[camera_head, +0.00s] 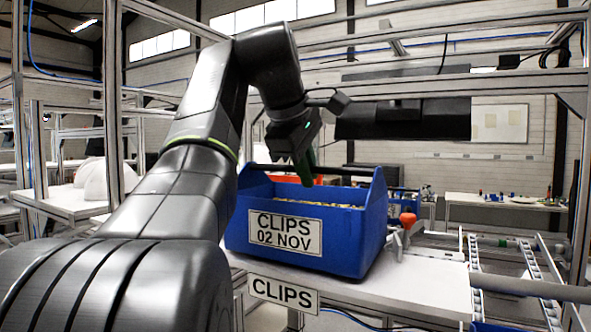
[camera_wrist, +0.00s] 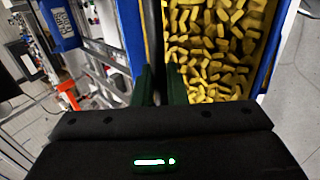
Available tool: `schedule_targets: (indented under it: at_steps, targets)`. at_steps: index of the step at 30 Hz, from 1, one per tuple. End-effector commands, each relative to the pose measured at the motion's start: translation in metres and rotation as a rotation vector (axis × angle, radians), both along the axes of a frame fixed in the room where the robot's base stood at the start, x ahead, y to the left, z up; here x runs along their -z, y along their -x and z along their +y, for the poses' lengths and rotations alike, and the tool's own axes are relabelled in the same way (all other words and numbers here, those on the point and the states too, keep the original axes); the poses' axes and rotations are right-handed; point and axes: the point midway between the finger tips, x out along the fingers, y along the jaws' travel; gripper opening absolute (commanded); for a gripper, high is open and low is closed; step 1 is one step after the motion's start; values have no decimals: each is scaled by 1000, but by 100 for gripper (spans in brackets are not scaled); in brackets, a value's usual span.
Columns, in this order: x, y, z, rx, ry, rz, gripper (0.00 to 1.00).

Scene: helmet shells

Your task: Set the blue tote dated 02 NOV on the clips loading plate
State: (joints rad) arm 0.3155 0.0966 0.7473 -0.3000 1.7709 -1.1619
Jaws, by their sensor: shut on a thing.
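The blue tote (camera_head: 300,250) carries a label reading CLIPS 02 NOV and is filled with small yellowish clips, which show in the wrist view (camera_wrist: 215,50). My gripper (camera_head: 308,178) is shut on the tote's dark handle bar, and the bar runs between its green fingers in the wrist view (camera_wrist: 158,85). The tote is upright over the pale loading plate (camera_head: 420,285), which has a CLIPS sign (camera_head: 284,293) at its front edge. I cannot tell whether the tote's underside touches the plate.
Another blue tote with a label (camera_wrist: 62,20) is at the upper left of the wrist view. A red knob (camera_head: 408,220) on a grey clamp stands close to the tote's right. A roller conveyor (camera_head: 510,275) lies further right. White helmet shells (camera_head: 95,180) sit on a left table.

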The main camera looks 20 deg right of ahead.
Motion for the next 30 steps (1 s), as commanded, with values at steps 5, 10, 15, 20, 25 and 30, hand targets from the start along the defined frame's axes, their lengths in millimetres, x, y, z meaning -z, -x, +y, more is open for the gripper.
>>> schedule_targets:
  at_steps: [5,10,15,20,25,30]
  targets:
    - [2,0,0,1,1,-2,0]
    - [6,0,0,0,1,-3,0]
    - [8,0,0,0,1,-3,14]
    - [8,0,0,0,2,-1,38]
    - [8,0,0,0,1,-1,38]
    - [3,2,3,-1,0,0,38]
